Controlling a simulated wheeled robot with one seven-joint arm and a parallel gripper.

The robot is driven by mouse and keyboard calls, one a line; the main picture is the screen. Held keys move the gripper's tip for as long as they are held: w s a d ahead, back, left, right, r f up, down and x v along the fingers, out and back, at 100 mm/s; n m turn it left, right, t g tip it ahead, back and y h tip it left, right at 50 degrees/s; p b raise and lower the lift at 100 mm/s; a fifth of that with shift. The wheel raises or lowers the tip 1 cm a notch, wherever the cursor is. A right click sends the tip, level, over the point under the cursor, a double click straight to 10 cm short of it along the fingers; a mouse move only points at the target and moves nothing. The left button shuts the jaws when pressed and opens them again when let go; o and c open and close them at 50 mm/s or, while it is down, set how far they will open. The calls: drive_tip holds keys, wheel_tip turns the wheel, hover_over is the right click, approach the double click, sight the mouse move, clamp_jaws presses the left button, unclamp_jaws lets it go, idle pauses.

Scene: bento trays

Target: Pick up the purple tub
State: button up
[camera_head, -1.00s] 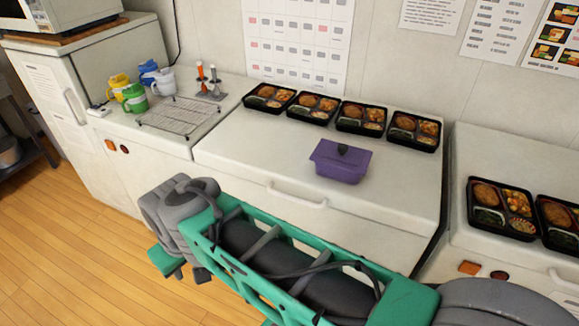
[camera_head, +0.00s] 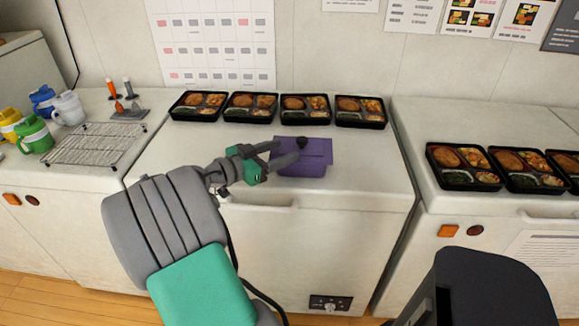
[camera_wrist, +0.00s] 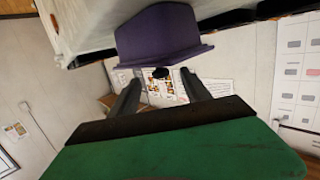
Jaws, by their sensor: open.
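The purple tub (camera_head: 312,160) stands upright on the white counter (camera_head: 190,152), near its front middle. It has a purple lid with a small dark knob (camera_head: 302,142). My gripper (camera_head: 282,152) is open at the tub's left side, and its fingers overlap the tub's left part in the head view. In the wrist view the tub (camera_wrist: 160,33) fills the top middle, and the dark knob (camera_wrist: 161,73) shows between the two fingers (camera_wrist: 160,92). I cannot tell whether a finger touches the tub.
Several black bento trays (camera_head: 306,108) line the back of the counter. More trays (camera_head: 463,166) stand on the right counter (camera_head: 440,115). At the left are a wire rack (camera_head: 92,145), a green mug (camera_head: 35,135) and other mugs. The counter right of the tub is clear.

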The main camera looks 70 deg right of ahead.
sight(302, 142)
drive_tip(key=x, duration=0.4)
drive_tip(key=p+x, duration=0.1)
drive_tip(key=x, duration=0.2)
drive_tip(key=shift+s+d+r, duration=0.2)
drive_tip(key=shift+s+d, duration=0.05)
drive_tip(key=shift+d, duration=0.05)
clamp_jaws()
idle(1.0)
